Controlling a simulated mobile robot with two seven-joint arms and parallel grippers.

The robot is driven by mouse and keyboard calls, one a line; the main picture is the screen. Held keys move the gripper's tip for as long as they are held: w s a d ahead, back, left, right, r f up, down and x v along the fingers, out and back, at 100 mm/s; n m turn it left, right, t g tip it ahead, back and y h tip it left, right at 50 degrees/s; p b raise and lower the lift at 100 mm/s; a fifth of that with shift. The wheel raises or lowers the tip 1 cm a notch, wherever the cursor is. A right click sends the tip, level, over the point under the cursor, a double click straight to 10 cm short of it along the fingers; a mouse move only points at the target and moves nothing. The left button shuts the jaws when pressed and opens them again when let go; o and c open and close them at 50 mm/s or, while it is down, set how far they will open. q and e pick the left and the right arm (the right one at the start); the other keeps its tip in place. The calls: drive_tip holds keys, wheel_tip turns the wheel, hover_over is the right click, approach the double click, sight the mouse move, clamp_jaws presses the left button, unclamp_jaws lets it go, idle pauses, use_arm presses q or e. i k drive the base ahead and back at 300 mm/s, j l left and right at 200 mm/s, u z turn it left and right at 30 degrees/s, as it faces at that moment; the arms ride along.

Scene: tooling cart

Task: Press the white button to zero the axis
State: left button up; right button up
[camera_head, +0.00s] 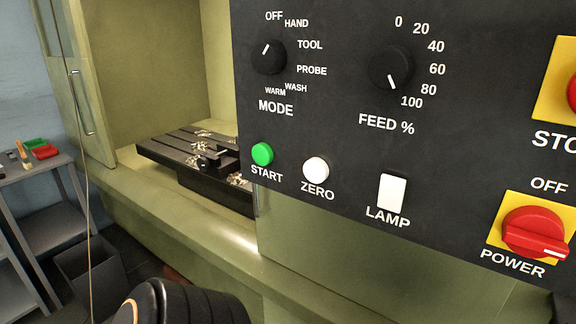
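The round white ZERO button (316,169) is on the black control panel (335,115), right of the green START button (263,154) and left of the white rectangular LAMP switch (392,192). Nothing covers the ZERO button, and nothing is touching it. Whether it is pressed in cannot be told. Neither of my grippers is in view. A dark, ribbed part of my arm with an orange ring shows at the bottom edge, below the panel and apart from it.
The panel also carries a MODE knob (269,57), a FEED knob (391,68), a red POWER switch (535,232) and a partly cut-off red STOP button (572,93). The machine's open bay holds a slotted table (165,149) with metal chips. A grey cart (50,221) stands left.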

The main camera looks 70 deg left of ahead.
sight(316, 170)
drive_tip(key=u, duration=1.9)
